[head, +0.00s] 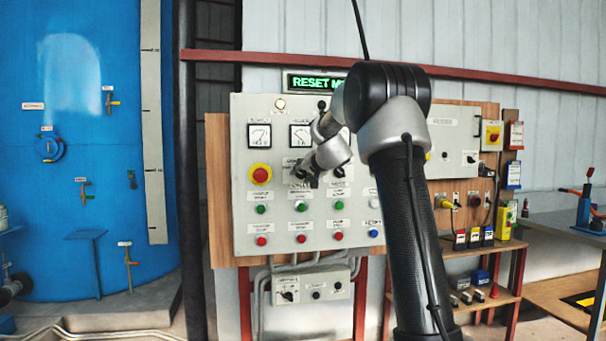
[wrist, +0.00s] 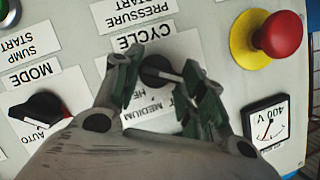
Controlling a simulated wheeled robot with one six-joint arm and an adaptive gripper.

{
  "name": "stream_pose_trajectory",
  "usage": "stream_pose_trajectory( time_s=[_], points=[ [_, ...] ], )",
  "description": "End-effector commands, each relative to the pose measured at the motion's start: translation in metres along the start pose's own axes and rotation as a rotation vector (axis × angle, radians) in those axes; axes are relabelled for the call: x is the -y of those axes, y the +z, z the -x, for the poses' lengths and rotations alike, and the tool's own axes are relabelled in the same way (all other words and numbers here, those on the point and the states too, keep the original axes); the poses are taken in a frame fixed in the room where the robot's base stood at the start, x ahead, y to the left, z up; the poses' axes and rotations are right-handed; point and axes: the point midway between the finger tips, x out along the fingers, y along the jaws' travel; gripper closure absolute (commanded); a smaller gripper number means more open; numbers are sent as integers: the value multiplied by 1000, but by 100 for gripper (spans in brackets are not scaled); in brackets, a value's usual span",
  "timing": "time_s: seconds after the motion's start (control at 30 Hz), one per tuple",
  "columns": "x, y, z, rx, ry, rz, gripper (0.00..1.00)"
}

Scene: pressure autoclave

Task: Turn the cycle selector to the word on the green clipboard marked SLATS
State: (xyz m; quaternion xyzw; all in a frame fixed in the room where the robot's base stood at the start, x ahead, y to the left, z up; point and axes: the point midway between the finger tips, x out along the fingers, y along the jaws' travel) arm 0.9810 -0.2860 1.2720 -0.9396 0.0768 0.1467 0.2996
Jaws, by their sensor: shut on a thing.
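The cycle selector is a black round knob (wrist: 155,72) with a pale pointer line, under an upside-down CYCLE label in the wrist view. Its line points right in that view, towards one finger. My gripper (wrist: 158,85) has a finger on each side of the knob and is shut on it; in the head view my gripper (head: 308,174) is at the panel. The word MEDIUM and part of another word show by the knob; the fingers cover other marks. A small greenish board (head: 512,210) hangs at the right in the head view; its writing is too small to read.
The grey control panel (head: 245,215) carries a red emergency button (head: 260,173), gauges and several coloured buttons. A MODE knob (wrist: 40,112) and the red button (wrist: 277,35) flank the selector in the wrist view. A red board (head: 514,136) and a blue board (head: 513,175) hang at right.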

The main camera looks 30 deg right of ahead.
Motion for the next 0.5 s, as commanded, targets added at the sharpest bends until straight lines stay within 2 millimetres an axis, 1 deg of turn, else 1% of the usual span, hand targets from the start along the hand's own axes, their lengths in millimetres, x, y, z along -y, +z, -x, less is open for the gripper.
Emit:
stream_pose_trajectory(
  time_s=[0.03, 0.5],
  points=[
    [-3, -2, 0, -3, -11, -38, 83],
    [-6, -1, 0, -2, -158, -389, 83]
  ],
)
